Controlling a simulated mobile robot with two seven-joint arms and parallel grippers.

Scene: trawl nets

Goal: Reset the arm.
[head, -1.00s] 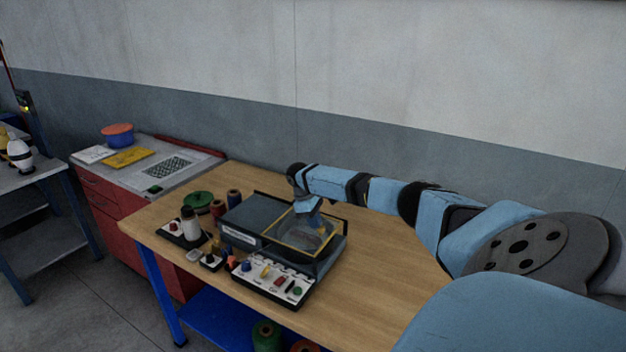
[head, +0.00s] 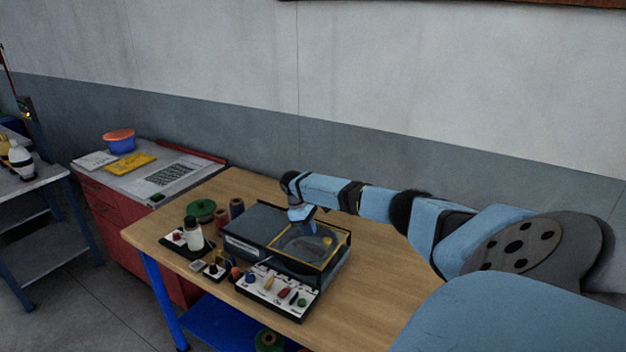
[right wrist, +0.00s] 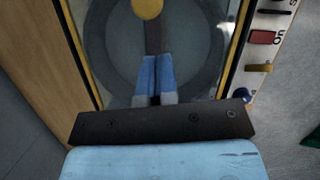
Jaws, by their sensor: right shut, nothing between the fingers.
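My right arm reaches in from the right over the wooden table. My right gripper (head: 303,228) points down above the yellow-framed window (head: 338,255) of a dark box-shaped machine (head: 254,226). In the right wrist view the right gripper's blue fingers (right wrist: 155,82) are together with nothing between them. Beyond them a round yellow knob (right wrist: 147,8) on a dark bar lies over a grey ring-shaped surface (right wrist: 205,75) inside the frame. My left gripper is not in view.
A white control panel (head: 262,290) with coloured switches fronts the machine. A white bottle (head: 194,234), thread spools (head: 237,208) and a green reel (head: 201,209) stand to its left. The wooden table (head: 375,290) is clear at the right. A red cabinet (head: 107,204) stands at left.

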